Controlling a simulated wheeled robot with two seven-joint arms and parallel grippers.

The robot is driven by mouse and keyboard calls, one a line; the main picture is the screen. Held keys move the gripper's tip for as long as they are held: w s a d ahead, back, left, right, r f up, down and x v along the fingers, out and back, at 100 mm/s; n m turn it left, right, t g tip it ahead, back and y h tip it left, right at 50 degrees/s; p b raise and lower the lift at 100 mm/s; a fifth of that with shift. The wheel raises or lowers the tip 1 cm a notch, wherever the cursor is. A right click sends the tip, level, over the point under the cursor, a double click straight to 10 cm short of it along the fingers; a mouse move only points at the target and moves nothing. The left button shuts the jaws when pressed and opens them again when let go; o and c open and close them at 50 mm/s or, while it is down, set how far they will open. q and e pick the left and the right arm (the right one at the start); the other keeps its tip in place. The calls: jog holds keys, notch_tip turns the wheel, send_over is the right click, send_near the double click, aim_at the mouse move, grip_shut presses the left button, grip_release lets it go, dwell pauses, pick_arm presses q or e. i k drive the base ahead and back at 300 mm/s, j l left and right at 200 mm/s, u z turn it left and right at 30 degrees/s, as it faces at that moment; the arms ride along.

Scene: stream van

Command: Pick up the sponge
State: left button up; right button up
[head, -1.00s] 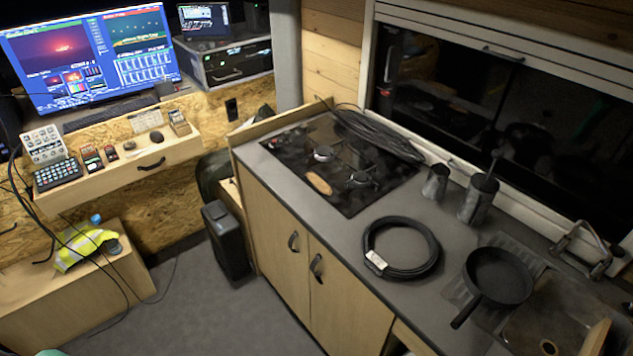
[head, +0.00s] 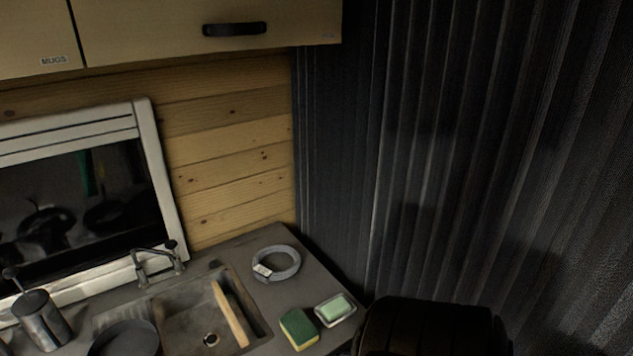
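The sponge (head: 299,329), yellow with a green top, lies on the grey counter to the right of the sink, near the counter's front edge. A small dish with a pale green soap bar (head: 335,308) sits just to its right. Neither of my grippers shows in the head view.
A dark pan (head: 124,340) and a metal pot (head: 42,318) stand left. A dark rounded object (head: 432,327) stands right of the counter.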

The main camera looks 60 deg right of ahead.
aim_at(299, 330)
jog(key=z, duration=1.65)
